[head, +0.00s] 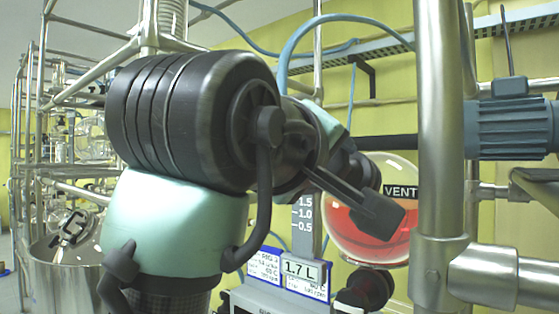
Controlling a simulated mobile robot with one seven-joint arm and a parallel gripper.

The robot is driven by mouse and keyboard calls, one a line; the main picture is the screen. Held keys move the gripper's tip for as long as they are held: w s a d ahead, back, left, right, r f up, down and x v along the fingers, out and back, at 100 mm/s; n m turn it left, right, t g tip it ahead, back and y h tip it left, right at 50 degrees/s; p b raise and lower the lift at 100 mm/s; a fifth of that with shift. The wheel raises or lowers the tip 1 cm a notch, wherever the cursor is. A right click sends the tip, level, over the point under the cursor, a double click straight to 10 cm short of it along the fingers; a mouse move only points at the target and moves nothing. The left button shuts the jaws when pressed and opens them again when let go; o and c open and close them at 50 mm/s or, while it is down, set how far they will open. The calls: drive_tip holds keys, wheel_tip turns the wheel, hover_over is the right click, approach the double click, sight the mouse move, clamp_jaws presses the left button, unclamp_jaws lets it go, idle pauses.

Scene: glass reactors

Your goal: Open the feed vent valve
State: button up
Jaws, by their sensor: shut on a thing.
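The black VENT label (401,192) shows at the right, in front of a round glass vessel (350,240) with red liquid. My gripper (381,213) is beside the label, in front of the vessel, with its dark fingers pointing down and to the right. It is shut on the feed vent valve's handle. The handle and valve body are hidden behind the fingers and my arm, so I cannot tell how far the handle is turned.
A thick steel post (440,120) stands close to the right of my gripper, with a horizontal pipe (510,275) joined low. A blue motor (512,120) is behind it. Glassware and steel framing fill the left.

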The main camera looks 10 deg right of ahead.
drive_tip(key=n+y, duration=0.1)
drive_tip(key=n, duration=0.3)
drive_tip(key=shift+r, duration=0.1)
drive_tip(key=n+y, duration=0.1)
drive_tip(key=n, duration=0.2)
drive_tip(key=shift+n+g, duration=0.3)
drive_tip(key=shift+g, duration=0.1)
drive_tip(key=n+g, duration=0.1)
drive_tip(key=n, duration=0.3)
drive_tip(key=shift+n+g+y, duration=0.3)
drive_tip(key=shift+n+g, duration=0.1)
drive_tip(key=shift+n, duration=0.7)
drive_tip(key=o, duration=1.4)
drive_tip(key=shift+a, duration=0.1)
